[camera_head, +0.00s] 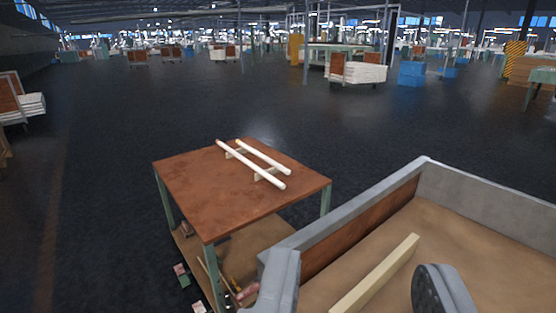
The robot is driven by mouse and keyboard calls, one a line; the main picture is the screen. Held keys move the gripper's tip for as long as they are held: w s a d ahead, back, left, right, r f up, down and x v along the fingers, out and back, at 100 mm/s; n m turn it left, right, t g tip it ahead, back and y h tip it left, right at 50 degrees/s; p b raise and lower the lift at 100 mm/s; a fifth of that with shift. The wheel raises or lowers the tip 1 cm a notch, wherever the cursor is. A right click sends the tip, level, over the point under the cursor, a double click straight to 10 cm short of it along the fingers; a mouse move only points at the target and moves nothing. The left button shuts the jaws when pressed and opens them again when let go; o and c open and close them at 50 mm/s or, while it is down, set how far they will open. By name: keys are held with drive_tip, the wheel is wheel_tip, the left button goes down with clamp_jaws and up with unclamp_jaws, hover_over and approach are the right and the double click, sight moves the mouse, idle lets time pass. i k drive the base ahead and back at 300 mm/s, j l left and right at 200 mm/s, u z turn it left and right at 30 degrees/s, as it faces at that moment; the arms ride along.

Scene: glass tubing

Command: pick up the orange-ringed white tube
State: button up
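Two white tubes lie side by side on a brown-topped table (190,177) in the middle of the view. The front-left tube (250,164) and the back-right tube (264,157) rest slantwise on small pale supports. I cannot make out an orange ring on either one. My gripper (358,285) shows at the bottom edge, with a grey finger on the left and a dark-padded finger on the right. The fingers are wide apart with nothing held between them. The gripper is well apart from the tubes, nearer the camera.
A grey-rimmed bin (490,190) with a brown floor and a pale wooden strip (378,275) fills the lower right. The table has green legs and a lower shelf (230,255) with small items. Dark open floor (120,120) surrounds the table; carts stand farther back.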

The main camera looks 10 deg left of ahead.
sight(276, 182)
drive_tip(key=i+j+z, duration=0.4)
drive_tip(key=j, duration=0.25)
drive_tip(key=j+z, duration=0.2)
drive_tip(key=i+j+z, duration=0.2)
drive_tip(key=j, duration=0.3)
drive_tip(key=i+j, duration=0.15)
drive_tip(key=j, duration=0.7)
drive_tip(key=i+j+z, duration=0.1)
drive_tip(key=j, duration=0.75)
drive_tip(key=i+j, duration=0.15)
drive_tip(key=j, duration=0.65)
drive_tip(key=i+j+z, duration=0.1)
drive_tip(key=j, duration=0.75)
